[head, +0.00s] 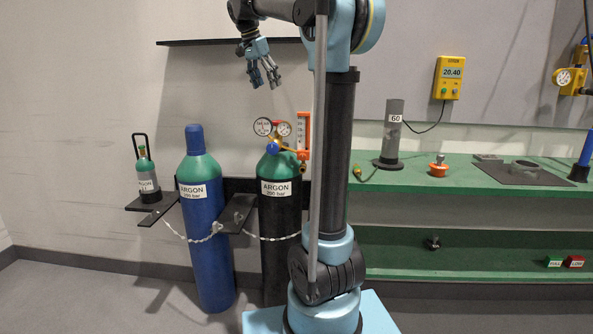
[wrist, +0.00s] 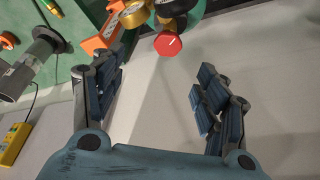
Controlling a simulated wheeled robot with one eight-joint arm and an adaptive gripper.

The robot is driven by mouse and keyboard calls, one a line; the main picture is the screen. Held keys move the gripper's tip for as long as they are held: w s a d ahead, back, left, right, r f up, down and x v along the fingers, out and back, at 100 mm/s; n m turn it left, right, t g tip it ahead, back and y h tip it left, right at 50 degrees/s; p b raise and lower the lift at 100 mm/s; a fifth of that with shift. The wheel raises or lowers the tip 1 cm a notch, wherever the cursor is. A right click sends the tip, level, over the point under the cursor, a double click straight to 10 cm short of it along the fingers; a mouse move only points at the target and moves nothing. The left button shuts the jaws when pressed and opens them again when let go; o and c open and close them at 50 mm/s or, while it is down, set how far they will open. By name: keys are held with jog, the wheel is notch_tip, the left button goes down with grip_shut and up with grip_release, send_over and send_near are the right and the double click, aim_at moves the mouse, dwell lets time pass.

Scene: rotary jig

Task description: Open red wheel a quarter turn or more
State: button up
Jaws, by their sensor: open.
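The red wheel (wrist: 168,44) shows in the wrist view as a small red many-sided knob with a light mark, at the top middle. It belongs to the regulator (head: 272,130) on the black argon cylinder (head: 277,215), beside the round gauges; in the head view a small red spot (head: 275,122) shows between the gauges. My gripper (head: 265,82) hangs above the regulator, fingers pointing down, and is apart from it. In the wrist view my gripper (wrist: 158,68) has its fingers spread wide with nothing between them; the wheel lies beyond the gap.
An orange flowmeter (head: 304,135) stands right of the gauges. A blue argon cylinder (head: 205,225) and a small cylinder (head: 147,175) stand to the left, with a chain (head: 190,238) across. A shelf (head: 230,41) is behind my gripper. The green bench (head: 460,178) is to the right.

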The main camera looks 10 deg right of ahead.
jog(key=s+d+f+n+y, duration=0.1)
jog(key=s+d+f+n, duration=0.2)
jog(key=s+f, duration=0.9)
jog(key=s+d+f+n+y, duration=0.1)
jog(key=s+d+f+n, duration=0.2)
jog(key=s+f, duration=0.9)
jog(key=shift+s+f+n, duration=0.35)
jog(key=shift+s+n, duration=0.25)
jog(key=shift+s, duration=0.35)
jog(key=shift+f, duration=0.1)
jog(key=s+f+n, duration=0.1)
jog(key=s+f, duration=0.5)
jog(key=f, duration=0.2)
jog(key=s+f+n+y, duration=0.1)
jog(key=s+f+n, duration=0.1)
jog(key=s+f, duration=0.4)
notch_tip(320, 180, down, 4)
jog(key=shift+s+r+n, duration=0.15)
jog(key=shift+r+n, duration=0.05)
jog(key=shift+n, duration=0.1)
jog(key=shift+a, duration=0.1)
